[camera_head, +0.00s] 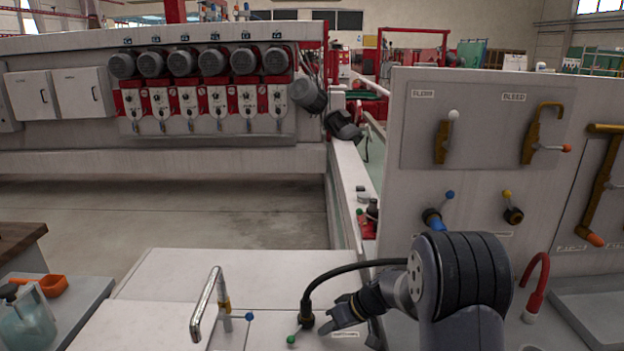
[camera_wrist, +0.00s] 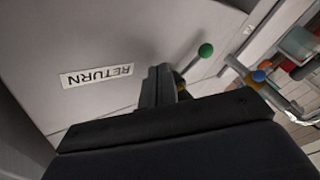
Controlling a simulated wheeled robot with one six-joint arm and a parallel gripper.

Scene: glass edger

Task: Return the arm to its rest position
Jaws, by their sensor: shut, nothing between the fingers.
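My arm is dark grey and bent, reaching over the white counter (camera_head: 215,275) at the bottom right of the head view. My gripper (camera_head: 326,328) points left and sits low by a green-knobbed lever (camera_head: 292,340). In the wrist view my gripper (camera_wrist: 160,88) is shut and empty. The green knob (camera_wrist: 205,50) shows just beyond its fingers, with a RETURN label (camera_wrist: 97,76) to the left. Whether the fingers touch the lever cannot be told, as they hide part of it.
A white panel (camera_head: 400,200) with several coloured handles stands behind my arm. A bent metal spout (camera_head: 208,300) and blue-knobbed valve (camera_head: 249,317) rise left of my gripper. A red hook-shaped pipe (camera_head: 541,280) stands at right. Open floor (camera_head: 200,215) lies beyond the counter.

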